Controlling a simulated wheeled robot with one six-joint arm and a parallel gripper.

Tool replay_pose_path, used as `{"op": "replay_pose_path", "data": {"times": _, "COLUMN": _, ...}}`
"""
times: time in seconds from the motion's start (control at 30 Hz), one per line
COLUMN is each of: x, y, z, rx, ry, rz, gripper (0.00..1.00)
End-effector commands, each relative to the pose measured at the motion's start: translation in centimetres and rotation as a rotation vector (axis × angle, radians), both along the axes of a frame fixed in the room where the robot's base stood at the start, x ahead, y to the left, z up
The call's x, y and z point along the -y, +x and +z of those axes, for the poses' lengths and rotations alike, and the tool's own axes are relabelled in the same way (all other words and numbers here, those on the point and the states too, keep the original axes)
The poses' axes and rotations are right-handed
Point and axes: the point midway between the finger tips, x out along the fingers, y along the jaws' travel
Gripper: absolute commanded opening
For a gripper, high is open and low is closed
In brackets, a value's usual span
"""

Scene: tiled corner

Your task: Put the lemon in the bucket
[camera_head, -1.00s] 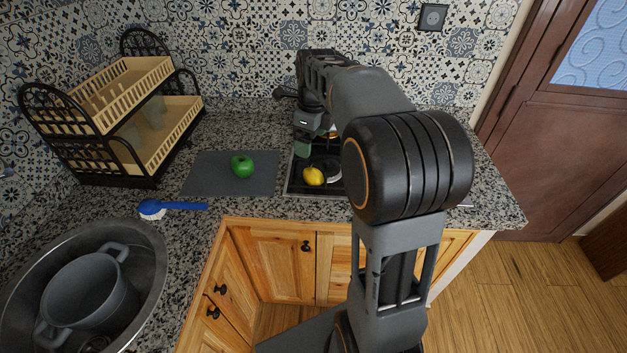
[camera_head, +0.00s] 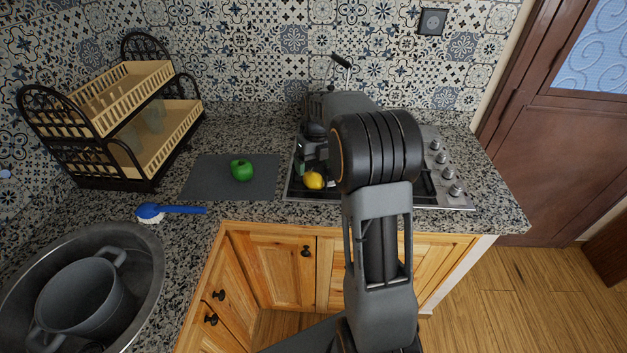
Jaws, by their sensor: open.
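The yellow lemon (camera_head: 313,181) lies at the front left of the cooktop. My gripper (camera_head: 315,170) is open, low over the cooktop just behind the lemon; its fingers are partly hidden, and I cannot tell whether they touch the lemon. Nothing shows held in it. I see nothing that is plainly a bucket. A grey two-handled pot (camera_head: 78,296) stands in the sink at the lower left, far from my gripper.
A green apple or pepper (camera_head: 242,170) sits on a grey mat (camera_head: 205,178) left of the cooktop (camera_head: 456,199). A blue brush (camera_head: 172,210) lies near the round metal sink (camera_head: 150,262). A two-tier dish rack (camera_head: 165,152) stands at the back left.

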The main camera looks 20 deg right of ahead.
Motion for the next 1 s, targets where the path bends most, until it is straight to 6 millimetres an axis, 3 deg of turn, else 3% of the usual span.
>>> {"op": "replay_pose_path", "data": {"times": 0.17, "x": -0.1, "y": 0.1, "z": -1.0, "rx": -0.002, "ry": 0.001, "rz": 0.001, "gripper": 0.89}}
{"op": "replay_pose_path", "data": {"times": 0.5, "x": -0.2, "y": 0.3, "z": -5.0, "rx": 0.000, "ry": 0.000, "rz": 0.001, "gripper": 0.89}}
{"op": "replay_pose_path", "data": {"times": 0.8, "x": -0.2, "y": 0.2, "z": -5.5, "rx": 0.000, "ry": 0.000, "rz": 0.001, "gripper": 0.89}}
{"op": "replay_pose_path", "data": {"times": 1.0, "x": -0.2, "y": 0.2, "z": -5.6, "rx": -0.001, "ry": 0.000, "rz": 0.001, "gripper": 0.72}}
